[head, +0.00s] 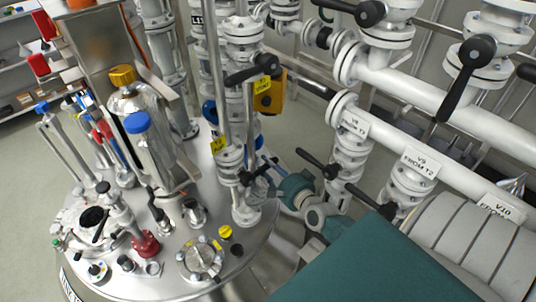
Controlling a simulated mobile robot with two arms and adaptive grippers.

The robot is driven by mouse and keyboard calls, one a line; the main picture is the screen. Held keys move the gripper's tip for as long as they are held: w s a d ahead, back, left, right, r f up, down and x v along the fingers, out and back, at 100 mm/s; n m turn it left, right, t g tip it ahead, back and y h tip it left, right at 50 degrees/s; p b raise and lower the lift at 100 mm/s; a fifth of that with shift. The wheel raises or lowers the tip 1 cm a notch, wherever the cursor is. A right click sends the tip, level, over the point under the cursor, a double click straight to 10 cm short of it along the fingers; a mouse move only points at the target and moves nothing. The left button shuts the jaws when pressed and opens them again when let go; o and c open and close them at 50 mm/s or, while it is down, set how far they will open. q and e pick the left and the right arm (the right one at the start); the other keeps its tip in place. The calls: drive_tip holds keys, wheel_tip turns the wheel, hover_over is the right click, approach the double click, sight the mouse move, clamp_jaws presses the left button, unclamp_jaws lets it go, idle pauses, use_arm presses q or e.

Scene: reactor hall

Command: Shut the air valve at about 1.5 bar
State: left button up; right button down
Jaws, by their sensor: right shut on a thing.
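A yellow tag (218,145), its lettering too small to read surely, hangs on the white flanged pipe column (230,158) on the vessel lid. I cannot tell for sure which valve is the air valve. My right gripper (256,174) reaches in from the lower right, its dark fingers beside the lower part of this column. It is shut on a small dark part there, seemingly a valve handle; the fingers hide most of it. No pressure reading is legible. My left gripper is not in view.
The steel vessel lid (125,275) carries several fittings, including a red one (145,244) and a blue-capped cylinder (150,150). A black lever (255,68) with a yellow tag stands above my gripper. White pipes with black-handled valves (468,75) crowd the right.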

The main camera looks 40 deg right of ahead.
drive_tip(key=shift+s+f, duration=0.1)
drive_tip(key=shift+f, duration=0.25)
drive_tip(key=c, duration=1.4)
unclamp_jaws()
drive_tip(key=shift+r, duration=0.1)
drive_tip(key=v, duration=1.2)
